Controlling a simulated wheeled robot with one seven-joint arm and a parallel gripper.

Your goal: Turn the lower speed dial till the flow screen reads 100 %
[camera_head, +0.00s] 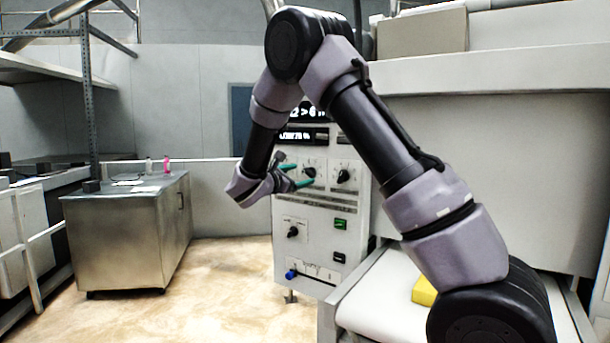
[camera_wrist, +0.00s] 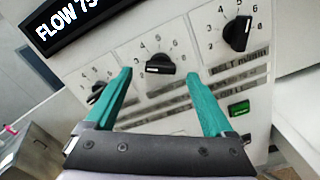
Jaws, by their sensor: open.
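The control panel carries several black dials. One dial (camera_wrist: 160,66) shows between my fingertips in the wrist view, its white mark pointing left; it also shows just right of my gripper in the head view (camera_head: 310,171). A second dial (camera_wrist: 238,33) is to its right, and a third (camera_wrist: 97,93) is partly behind my left finger. Labels are too small to tell which is the lower speed dial. The flow screen (camera_head: 298,135) reads about 75 %; in the wrist view it is cut off (camera_wrist: 70,25). My gripper (camera_wrist: 158,74) is open; contact with the dial cannot be told.
A separate dial (camera_head: 293,232) sits lower on the panel, with a green switch (camera_head: 340,224), a black switch (camera_head: 339,257) and a blue knob (camera_head: 291,274). A steel cabinet (camera_head: 125,235) stands at left. A conveyor (camera_head: 375,305) lies at right. Floor between is clear.

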